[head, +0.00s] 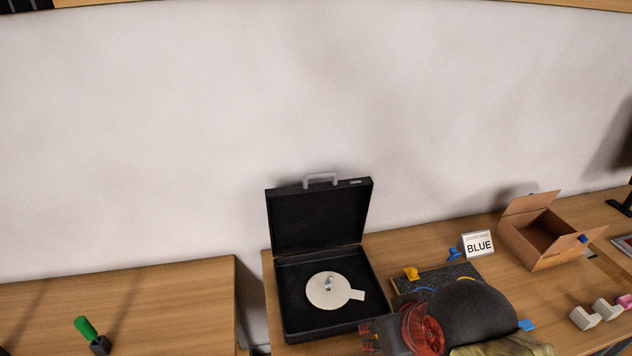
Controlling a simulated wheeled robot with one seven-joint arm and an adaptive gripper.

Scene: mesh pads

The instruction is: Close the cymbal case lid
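The black cymbal case (282,323) lies on the wooden table with its lid (318,220) standing up, tilted slightly back toward the wall. A grey handle (320,178) sits on the lid's top edge. Inside the base lies a round whitish disc (322,293) with a small tab and a shiny metal piece at its middle. My arm is at the lower right of the case, with dark and red parts near the case's front right corner. I cannot make out my gripper's fingertips or whether they hold anything.
Right of the case are a dark pad (440,278) with small coloured pieces, a sign reading BLUE (478,244) and an open cardboard box (530,245). White blocks (584,318) lie at the far right. A gap separates the left table (160,300), holding a green-handled item (86,328).

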